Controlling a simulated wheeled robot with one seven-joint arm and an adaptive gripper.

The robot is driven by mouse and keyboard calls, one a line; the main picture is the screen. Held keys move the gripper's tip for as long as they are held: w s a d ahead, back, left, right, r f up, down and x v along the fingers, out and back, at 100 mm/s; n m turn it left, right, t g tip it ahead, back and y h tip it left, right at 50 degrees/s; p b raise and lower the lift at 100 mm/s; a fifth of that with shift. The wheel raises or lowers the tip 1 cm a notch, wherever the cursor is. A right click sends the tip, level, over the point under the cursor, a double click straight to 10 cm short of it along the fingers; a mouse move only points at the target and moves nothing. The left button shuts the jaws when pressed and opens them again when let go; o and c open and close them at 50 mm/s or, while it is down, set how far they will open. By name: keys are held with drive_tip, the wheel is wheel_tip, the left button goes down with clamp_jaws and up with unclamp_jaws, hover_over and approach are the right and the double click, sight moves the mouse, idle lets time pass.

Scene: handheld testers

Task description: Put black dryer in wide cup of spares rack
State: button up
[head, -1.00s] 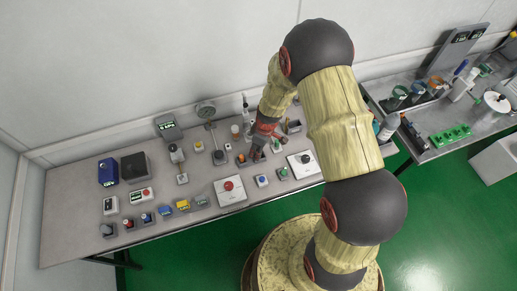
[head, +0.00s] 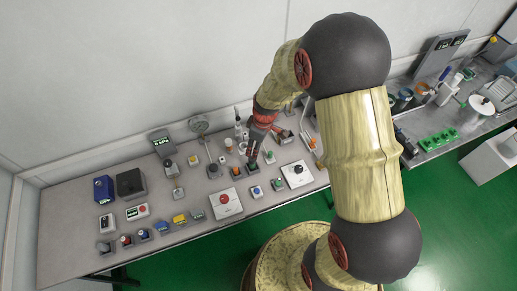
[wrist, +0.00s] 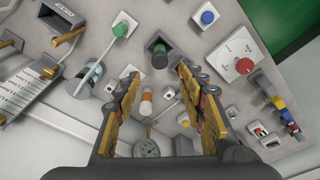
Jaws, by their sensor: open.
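My gripper (head: 255,156) is open and empty, pointing down over the middle of the left bench. In the wrist view its two fingers (wrist: 157,75) are spread apart. Just beyond and between the fingertips stands a dark cylinder (wrist: 160,57) with a greenish body, in a square dark holder. It may be the black dryer, but I cannot tell for sure. In the head view the gripper tip hides most of it. A rack of cups (head: 404,101) with coloured rims stands on the right bench. I cannot tell whether it is the spares rack or which cup is wide.
An orange-and-white cylinder (wrist: 146,103) and a round gauge (wrist: 147,148) are near the fingers.

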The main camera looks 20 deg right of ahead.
wheel_tip(320, 180, up, 12)
drive_tip(key=s+m+t, duration=0.1)
drive_tip(key=s+m, duration=0.1)
drive_tip(key=s+a+r+m+t+h, duration=0.1)
drive_tip(key=s+r+m+t, duration=0.2)
drive_tip(key=s+r, duration=1.5)
drive_tip(key=r+m, duration=0.1)
drive_tip(key=m, duration=0.3)
drive_tip(key=shift+s+r, duration=0.35)
drive_tip(key=shift+s, duration=0.05)
drive_tip(key=shift+a, duration=0.1)
wheel_tip(320, 180, down, 5)
drive_tip(key=b, duration=0.5)
drive_tip(key=shift+f, duration=0.15)
